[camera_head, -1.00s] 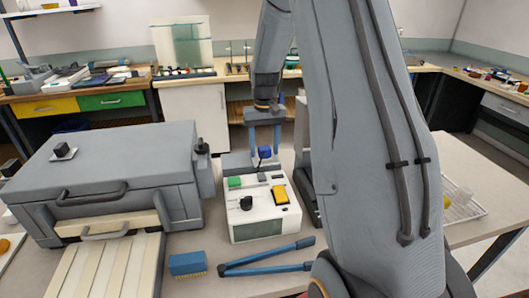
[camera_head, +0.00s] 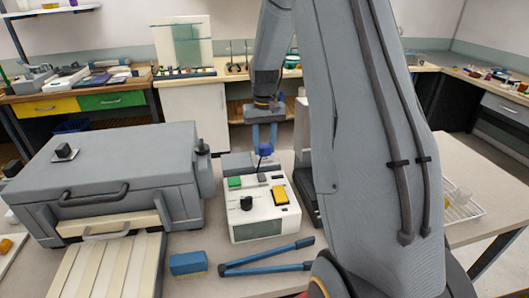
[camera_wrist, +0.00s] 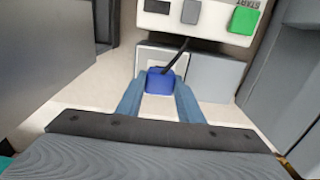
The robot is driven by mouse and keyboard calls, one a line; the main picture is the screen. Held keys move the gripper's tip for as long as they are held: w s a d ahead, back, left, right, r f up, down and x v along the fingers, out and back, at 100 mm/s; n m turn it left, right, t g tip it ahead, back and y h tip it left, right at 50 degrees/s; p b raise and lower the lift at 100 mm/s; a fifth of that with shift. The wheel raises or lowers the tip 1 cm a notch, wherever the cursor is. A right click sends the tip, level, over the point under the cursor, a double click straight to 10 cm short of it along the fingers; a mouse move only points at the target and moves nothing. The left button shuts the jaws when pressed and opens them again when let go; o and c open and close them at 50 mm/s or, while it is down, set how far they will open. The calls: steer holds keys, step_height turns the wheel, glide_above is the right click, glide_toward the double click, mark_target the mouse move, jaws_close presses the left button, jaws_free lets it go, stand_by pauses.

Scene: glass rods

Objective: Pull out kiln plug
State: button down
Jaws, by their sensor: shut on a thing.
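The kiln plug (camera_head: 265,149) is a small blue block with a black cord, behind the white control box (camera_head: 264,226). In the wrist view the plug (camera_wrist: 160,82) sits between the two blue fingers of my gripper (camera_wrist: 160,95), which touch it on both sides. My gripper (camera_head: 265,143) is shut on the plug from above. A pale socket plate (camera_wrist: 150,57) shows behind the plug in the wrist view. I cannot tell whether the plug is still seated in it. The grey kiln (camera_head: 125,165) stands at the left.
The control box has a green button (camera_head: 235,183), a black knob and a yellow switch (camera_head: 280,194). Blue-handled tongs (camera_head: 265,258) and a blue brush (camera_head: 188,263) lie in front of it. A white wire rack (camera_head: 465,209) stands at the right. The right tabletop is partly clear.

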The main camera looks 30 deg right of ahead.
mark_target(264, 145)
steer(key=shift+r+p, duration=1.45)
steer(key=shift+r, duration=1.05)
